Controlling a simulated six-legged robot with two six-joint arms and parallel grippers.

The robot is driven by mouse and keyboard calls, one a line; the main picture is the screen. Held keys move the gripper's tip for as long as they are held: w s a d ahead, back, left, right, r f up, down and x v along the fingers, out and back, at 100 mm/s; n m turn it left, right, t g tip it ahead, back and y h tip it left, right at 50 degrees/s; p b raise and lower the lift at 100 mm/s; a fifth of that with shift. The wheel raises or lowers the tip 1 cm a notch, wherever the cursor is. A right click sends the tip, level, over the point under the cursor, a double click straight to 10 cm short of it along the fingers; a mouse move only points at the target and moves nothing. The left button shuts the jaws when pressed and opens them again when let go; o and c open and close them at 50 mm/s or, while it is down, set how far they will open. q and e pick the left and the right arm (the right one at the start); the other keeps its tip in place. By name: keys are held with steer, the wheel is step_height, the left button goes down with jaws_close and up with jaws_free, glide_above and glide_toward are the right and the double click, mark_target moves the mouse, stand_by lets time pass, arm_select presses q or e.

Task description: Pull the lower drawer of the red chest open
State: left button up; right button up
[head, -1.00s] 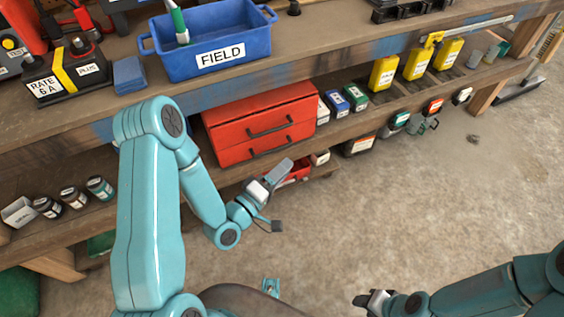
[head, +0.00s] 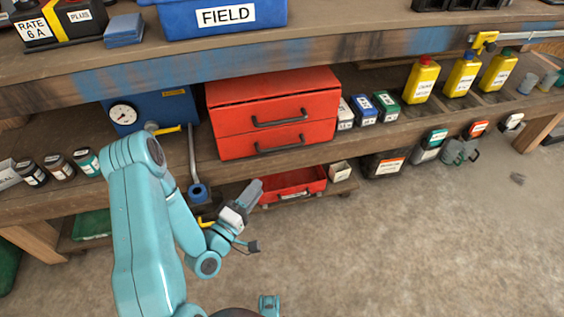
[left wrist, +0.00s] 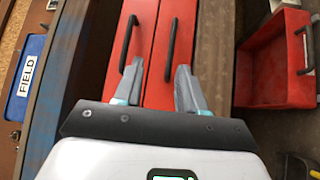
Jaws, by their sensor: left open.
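The red chest (head: 225,92) stands on the lower shelf of the bench, with two drawers, each with a dark bar handle. The lower drawer (head: 232,146) is shut, and its handle (head: 280,144) shows. My left gripper (head: 252,191) is open and empty, below and in front of the chest. In the left wrist view, turned on its side, the lower drawer (left wrist: 158,60) is the right-hand red panel. The open left fingers (left wrist: 158,88) point at the chest, and the lower handle (left wrist: 171,50) appears between them in the picture. My right gripper is out of view.
The bench top (head: 60,68) overhangs the chest. A red open bin (head: 293,184) sits below it. Small boxes (head: 363,109) stand at its right, a blue gauge case (head: 150,108) at its left. The floor in front is clear.

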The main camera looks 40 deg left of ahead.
arm_select(q)
steer(key=shift+y, duration=0.4)
steer(key=shift+w+a+f+b, duration=0.1)
steer(key=shift+w+a+b, duration=0.45)
steer(key=shift+w, duration=2)
steer(key=shift+w+a+b, duration=0.3)
steer(key=shift+w+b, duration=0.45)
steer(key=shift+w, duration=1.8)
steer(key=shift+w+a+f+b, duration=0.1)
steer(key=shift+w+a+b, duration=0.45)
steer(key=shift+w, duration=2)
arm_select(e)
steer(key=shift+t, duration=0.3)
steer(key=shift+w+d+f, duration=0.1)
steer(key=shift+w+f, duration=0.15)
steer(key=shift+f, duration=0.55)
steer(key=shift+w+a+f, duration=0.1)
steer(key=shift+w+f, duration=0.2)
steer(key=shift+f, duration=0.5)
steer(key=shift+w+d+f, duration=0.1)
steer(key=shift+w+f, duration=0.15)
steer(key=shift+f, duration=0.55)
arm_select(q)
steer(key=shift+d, duration=0.1)
jaws_close()
